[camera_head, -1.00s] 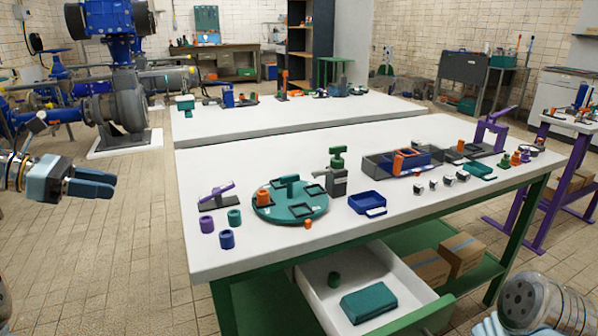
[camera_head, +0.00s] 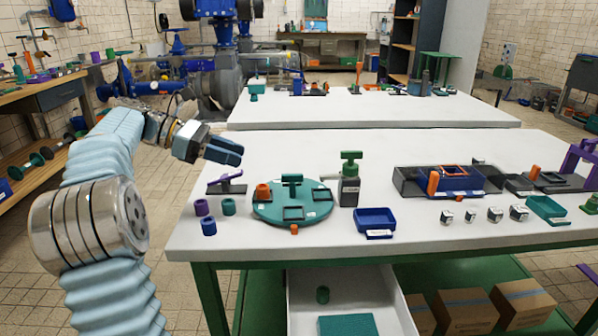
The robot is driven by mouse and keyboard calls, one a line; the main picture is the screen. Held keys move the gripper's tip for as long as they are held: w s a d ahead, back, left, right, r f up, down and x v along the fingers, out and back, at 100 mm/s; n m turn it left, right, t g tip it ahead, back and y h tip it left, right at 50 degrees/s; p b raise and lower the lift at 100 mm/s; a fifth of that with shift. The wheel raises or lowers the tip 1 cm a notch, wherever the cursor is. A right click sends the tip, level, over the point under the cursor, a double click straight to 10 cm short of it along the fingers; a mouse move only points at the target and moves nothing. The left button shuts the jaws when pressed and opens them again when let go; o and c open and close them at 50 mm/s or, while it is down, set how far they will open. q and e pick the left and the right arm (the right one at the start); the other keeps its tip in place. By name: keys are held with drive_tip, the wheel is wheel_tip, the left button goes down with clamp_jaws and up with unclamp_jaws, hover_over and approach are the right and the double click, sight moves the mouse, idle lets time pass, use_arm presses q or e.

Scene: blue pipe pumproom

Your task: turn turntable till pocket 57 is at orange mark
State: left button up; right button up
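The round teal turntable (camera_head: 268,214) lies on the near white table. It has several dark square pockets and a raised teal handle (camera_head: 292,181). An orange cylinder (camera_head: 263,192) stands on its left side. A small orange piece (camera_head: 294,229) sits at its front rim, perhaps the orange mark. Small white labels show, but their numbers are too small to read. My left gripper (camera_head: 240,154) hangs above the table's far left part, behind and left of the turntable and apart from it. Its blue fingers look close together; no held thing shows. My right gripper is out of view.
Purple, teal and blue rings (camera_head: 209,226) stand left of the turntable, a purple-handled lever (camera_head: 227,183) behind them. A green-topped bottle (camera_head: 349,180) stands close on its right. A blue tray (camera_head: 375,222) and several small blocks lie further right. An open drawer (camera_head: 390,300) juts out below.

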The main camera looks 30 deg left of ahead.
sight(292, 174)
use_arm(q)
drive_tip(key=x, duration=1.2)
drive_tip(key=shift+d+f, duration=0.2)
drive_tip(key=shift+f, duration=0.05)
clamp_jaws()
